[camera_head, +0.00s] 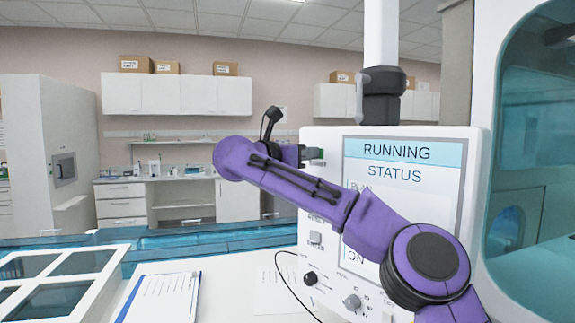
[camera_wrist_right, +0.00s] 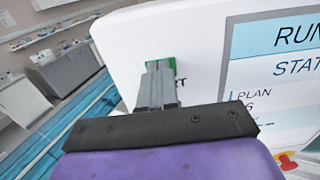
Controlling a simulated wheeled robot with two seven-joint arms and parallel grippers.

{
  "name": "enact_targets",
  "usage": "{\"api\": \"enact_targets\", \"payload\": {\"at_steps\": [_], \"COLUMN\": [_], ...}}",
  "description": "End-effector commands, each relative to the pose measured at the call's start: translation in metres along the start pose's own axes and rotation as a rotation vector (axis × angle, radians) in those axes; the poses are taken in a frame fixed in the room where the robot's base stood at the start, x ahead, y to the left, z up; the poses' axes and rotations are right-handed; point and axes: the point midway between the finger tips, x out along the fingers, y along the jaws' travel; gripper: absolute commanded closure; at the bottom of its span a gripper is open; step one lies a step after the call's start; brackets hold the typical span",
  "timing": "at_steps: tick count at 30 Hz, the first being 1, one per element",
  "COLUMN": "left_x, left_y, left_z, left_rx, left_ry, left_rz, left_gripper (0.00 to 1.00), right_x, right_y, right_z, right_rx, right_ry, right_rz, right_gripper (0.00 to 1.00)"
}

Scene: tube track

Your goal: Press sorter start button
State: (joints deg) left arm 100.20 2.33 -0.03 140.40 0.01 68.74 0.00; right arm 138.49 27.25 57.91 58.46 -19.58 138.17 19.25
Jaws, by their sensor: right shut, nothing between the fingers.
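The sorter's white control panel (camera_head: 480,170) stands at the right in the head view, with a screen (camera_head: 405,158) reading "RUNNING STATUS". A green start button (camera_wrist_right: 173,64) is on the panel's white face in the wrist view, partly hidden behind my fingers. My right gripper (camera_head: 315,154) reaches the panel's left part in the head view. Its fingers (camera_wrist_right: 158,70) are shut and empty, with the tips over the green button and seemingly against it; exact contact is hard to tell. My left gripper is not in view.
Below the screen's left side are a black knob (camera_head: 311,278) and a grey knob (camera_head: 352,301). A red knob (camera_wrist_right: 287,161) shows in the wrist view. A clipboard (camera_head: 160,298) and a white-framed tray (camera_head: 98,268) lie on the left.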

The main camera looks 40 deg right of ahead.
Motion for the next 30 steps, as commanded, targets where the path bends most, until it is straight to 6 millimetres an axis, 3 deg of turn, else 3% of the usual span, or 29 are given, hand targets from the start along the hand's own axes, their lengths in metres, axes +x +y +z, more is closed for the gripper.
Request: {"api": "enact_targets", "payload": {"at_steps": [7, 11, 24, 30], "left_x": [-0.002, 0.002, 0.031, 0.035], "left_y": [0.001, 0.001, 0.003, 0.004], "left_z": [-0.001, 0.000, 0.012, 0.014], "left_rx": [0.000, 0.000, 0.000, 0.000], "left_ry": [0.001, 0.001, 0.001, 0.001], "left_rz": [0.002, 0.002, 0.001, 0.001], "left_gripper": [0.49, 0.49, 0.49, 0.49], "right_x": [0.003, -0.007, -0.112, -0.140], "right_y": [-0.002, -0.001, 0.003, 0.002], "right_z": [0.002, 0.001, 0.001, 0.003], "right_rx": [0.000, 0.002, 0.001, 0.001], "right_ry": [0.002, 0.000, -0.009, -0.007], "right_rz": [-0.006, -0.004, 0.004, 0.001], "right_gripper": [1.00, 1.00, 1.00, 1.00]}}
